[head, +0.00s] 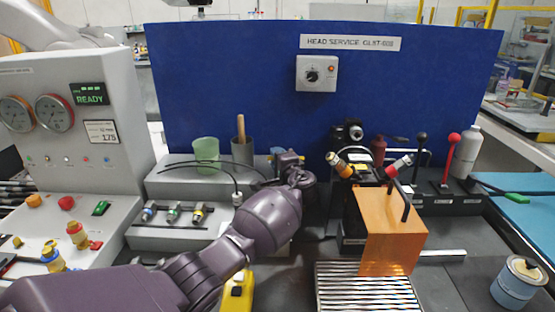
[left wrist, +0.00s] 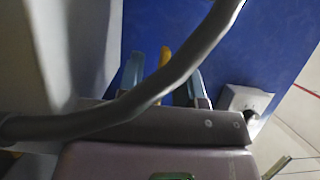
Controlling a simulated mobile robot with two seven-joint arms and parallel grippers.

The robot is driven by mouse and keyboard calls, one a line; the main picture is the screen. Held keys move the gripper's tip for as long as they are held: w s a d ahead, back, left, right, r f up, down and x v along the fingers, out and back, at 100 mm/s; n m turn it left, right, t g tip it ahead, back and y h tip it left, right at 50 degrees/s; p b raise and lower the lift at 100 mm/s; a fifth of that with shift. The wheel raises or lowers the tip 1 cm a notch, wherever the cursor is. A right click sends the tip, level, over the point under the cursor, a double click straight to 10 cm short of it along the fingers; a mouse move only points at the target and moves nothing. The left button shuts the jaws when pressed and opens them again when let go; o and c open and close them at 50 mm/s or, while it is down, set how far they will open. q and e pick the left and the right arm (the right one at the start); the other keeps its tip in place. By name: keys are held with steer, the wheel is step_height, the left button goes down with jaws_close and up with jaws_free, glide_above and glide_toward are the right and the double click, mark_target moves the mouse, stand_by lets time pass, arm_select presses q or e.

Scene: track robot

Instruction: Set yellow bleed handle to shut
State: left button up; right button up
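My left arm reaches up from the lower left in the head view, and its gripper (head: 287,158) is beyond the wrist, in front of the blue panel. In the left wrist view, the two blue-grey fingers of the left gripper (left wrist: 165,80) stand apart. A yellow piece, possibly the yellow bleed handle (left wrist: 165,56), shows between them. I cannot tell whether the fingers touch it. A grey hose crosses in front and hides part of the fingers and the yellow piece. In the head view, the arm and gripper hide this area. My right gripper is in neither view.
An orange guard (head: 392,240) and a slatted grate (head: 368,292) stand right of my arm. Black and red knobbed levers (head: 453,140) are behind at right. A green cup (head: 206,152) and small valve fittings (head: 174,213) are left. A can (head: 518,284) stands front right.

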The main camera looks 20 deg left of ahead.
arm_select(q)
jaws_close()
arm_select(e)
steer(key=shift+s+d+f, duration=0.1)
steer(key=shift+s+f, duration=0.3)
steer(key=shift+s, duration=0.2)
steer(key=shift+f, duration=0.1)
